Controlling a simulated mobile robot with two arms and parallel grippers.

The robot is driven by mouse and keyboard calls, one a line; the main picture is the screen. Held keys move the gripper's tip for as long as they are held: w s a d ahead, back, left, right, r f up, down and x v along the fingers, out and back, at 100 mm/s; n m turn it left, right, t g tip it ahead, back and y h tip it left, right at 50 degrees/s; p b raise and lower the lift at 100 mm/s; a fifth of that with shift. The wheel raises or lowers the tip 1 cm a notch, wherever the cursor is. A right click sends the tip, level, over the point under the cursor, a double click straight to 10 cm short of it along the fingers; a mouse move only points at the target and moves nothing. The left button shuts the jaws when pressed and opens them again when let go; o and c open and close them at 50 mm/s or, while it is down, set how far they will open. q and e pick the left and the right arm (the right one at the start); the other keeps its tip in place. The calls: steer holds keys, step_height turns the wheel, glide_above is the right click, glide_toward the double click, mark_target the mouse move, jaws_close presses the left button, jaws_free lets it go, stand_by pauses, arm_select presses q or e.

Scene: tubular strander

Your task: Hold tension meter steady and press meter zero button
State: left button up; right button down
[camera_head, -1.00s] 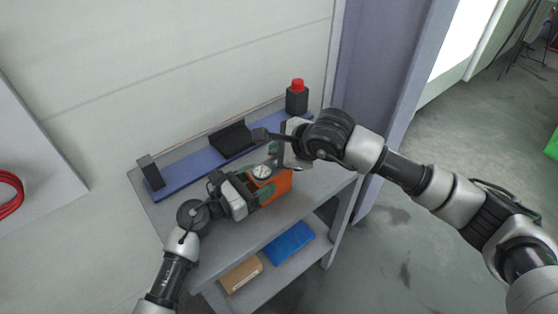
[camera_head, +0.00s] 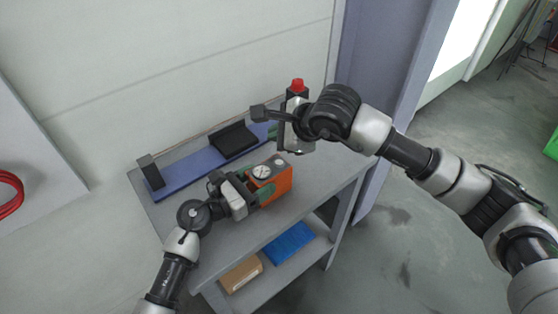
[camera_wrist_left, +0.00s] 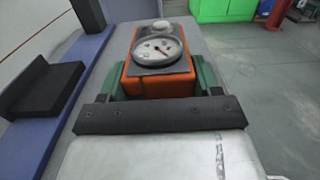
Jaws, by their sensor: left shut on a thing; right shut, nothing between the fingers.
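The tension meter (camera_head: 272,181) is an orange box with a dark top plate and a round white dial. It sits on the grey shelf top. My left gripper (camera_head: 256,188) is shut on its near end, with green fingers on both sides. In the left wrist view the meter (camera_wrist_left: 158,82) stands between the green fingers, the dial needle is red, and a pale round button (camera_wrist_left: 162,26) shows beyond the dial. In the head view the button (camera_head: 279,161) is at the meter's far end. My right gripper (camera_head: 276,132) is shut and empty, above and behind the meter, apart from it.
A blue rail (camera_head: 185,172) along the back of the shelf bears a black bracket (camera_head: 232,140) and a small dark block. A blue box (camera_head: 288,243) and cardboard box (camera_head: 240,273) lie on the lower shelf.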

arm_select(q)
steer(key=o, duration=1.2)
steer(key=shift+o, duration=0.2)
steer(key=shift+a, duration=0.1)
